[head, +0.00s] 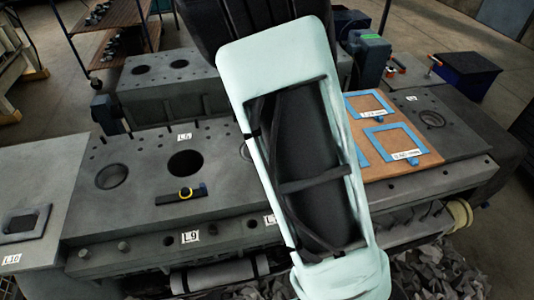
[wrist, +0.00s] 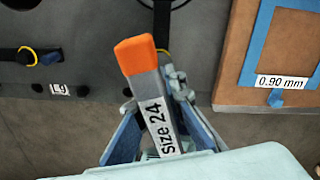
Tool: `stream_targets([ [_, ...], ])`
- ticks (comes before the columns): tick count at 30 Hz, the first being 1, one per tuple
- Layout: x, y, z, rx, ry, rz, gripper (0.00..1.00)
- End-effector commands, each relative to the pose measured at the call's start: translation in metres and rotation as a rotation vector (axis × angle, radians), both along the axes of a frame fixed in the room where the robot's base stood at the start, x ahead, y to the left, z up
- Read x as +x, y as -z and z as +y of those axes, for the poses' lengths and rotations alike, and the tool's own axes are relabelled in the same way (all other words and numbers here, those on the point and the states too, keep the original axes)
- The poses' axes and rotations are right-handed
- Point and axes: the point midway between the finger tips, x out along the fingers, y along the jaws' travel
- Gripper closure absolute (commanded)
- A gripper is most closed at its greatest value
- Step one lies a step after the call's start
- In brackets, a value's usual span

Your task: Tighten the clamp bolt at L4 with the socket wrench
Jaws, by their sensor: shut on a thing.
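My gripper (wrist: 160,120) shows in the wrist view with its blue-grey fingers closed around a grey bar tool marked "Size 24" (wrist: 157,115), which I take to be the socket wrench. The tool's squared end is orange and points away from the gripper, over the engine block (wrist: 100,20). Its socket end is not visible. In the head view my own arm hides the gripper and the tool. No label reading L4 is legible; a label right of L9 (head: 190,237) is partly hidden by my arm. The clamp bolt at L4 cannot be made out.
A black bar with a yellow ring (head: 187,193) lies on the block near a large bore. An orange-brown board (head: 390,172) with blue frames, one labelled 0.90 mm in the wrist view, lies to the right. A grey plate (head: 40,190) is at left.

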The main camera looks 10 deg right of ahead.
Motion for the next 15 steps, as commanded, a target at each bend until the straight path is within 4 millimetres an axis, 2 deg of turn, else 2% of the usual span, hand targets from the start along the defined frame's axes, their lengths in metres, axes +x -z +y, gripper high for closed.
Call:
stream_targets([
  [15, -0.0003, 0.0, 0.0005, 0.0, -0.401, -0.001, 1.0],
])
